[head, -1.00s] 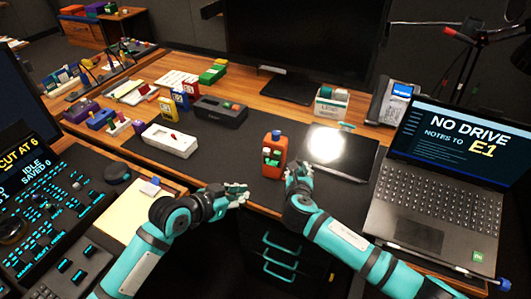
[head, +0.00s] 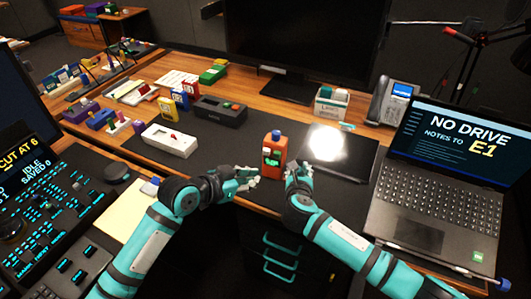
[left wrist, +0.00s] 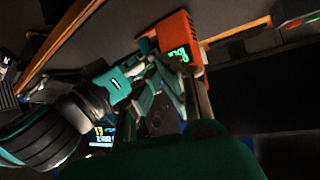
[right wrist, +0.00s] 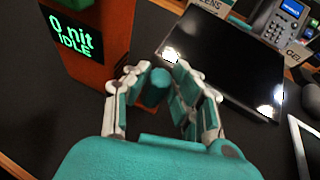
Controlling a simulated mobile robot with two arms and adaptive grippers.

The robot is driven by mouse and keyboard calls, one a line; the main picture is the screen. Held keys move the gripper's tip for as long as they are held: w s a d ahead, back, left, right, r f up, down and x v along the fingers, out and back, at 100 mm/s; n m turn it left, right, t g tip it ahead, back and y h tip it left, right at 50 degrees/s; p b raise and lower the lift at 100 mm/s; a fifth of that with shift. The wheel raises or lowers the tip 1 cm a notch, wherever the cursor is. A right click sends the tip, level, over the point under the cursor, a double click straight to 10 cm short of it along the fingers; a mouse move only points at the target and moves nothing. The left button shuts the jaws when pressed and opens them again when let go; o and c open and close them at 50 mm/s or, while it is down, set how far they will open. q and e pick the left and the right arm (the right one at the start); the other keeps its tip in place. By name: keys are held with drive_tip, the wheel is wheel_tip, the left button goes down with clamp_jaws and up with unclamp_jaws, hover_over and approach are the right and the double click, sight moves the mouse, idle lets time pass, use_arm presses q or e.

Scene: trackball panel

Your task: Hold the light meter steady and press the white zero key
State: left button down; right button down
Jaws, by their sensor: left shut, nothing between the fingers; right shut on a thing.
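The light meter (head: 273,150) is an orange upright box with a blue top, on the dark mat near the desk's front edge. Its green screen reads "0 nit IDLE" in the right wrist view (right wrist: 95,62). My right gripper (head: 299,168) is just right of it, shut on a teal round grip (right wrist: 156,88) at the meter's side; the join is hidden. My left gripper (head: 256,178) is shut and empty, low in front of the meter's left side. It points toward the meter (left wrist: 178,32) in the left wrist view. I cannot make out the white key.
A black tablet (head: 338,153) lies right of the meter, then a laptop (head: 435,195). A white box (head: 170,140) and a dark box (head: 219,110) stand behind to the left. A control console (head: 50,205) is far left.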

use_arm(q)
drive_tip(key=shift+w+d, duration=0.25)
drive_tip(key=shift+w, duration=0.5)
drive_tip(key=shift+w+d, duration=0.3)
drive_tip(key=shift+w, duration=0.5)
drive_tip(key=shift+w+d, duration=0.25)
drive_tip(key=shift+w, duration=0.5)
drive_tip(key=shift+w, duration=0.15)
drive_tip(key=shift+w+d, duration=0.1)
drive_tip(key=shift+w, duration=0.15)
drive_tip(key=shift+w+d, duration=0.15)
drive_tip(key=shift+w, duration=0.25)
drive_tip(key=shift+s, duration=0.15)
idle(0.4)
drive_tip(key=shift+s+a, duration=0.25)
drive_tip(key=shift+s, duration=0.4)
drive_tip(key=s, duration=0.1)
drive_tip(key=s+a, duration=0.1)
drive_tip(key=s, duration=0.2)
drive_tip(key=shift+s+a, duration=0.3)
drive_tip(key=shift+s, duration=0.1)
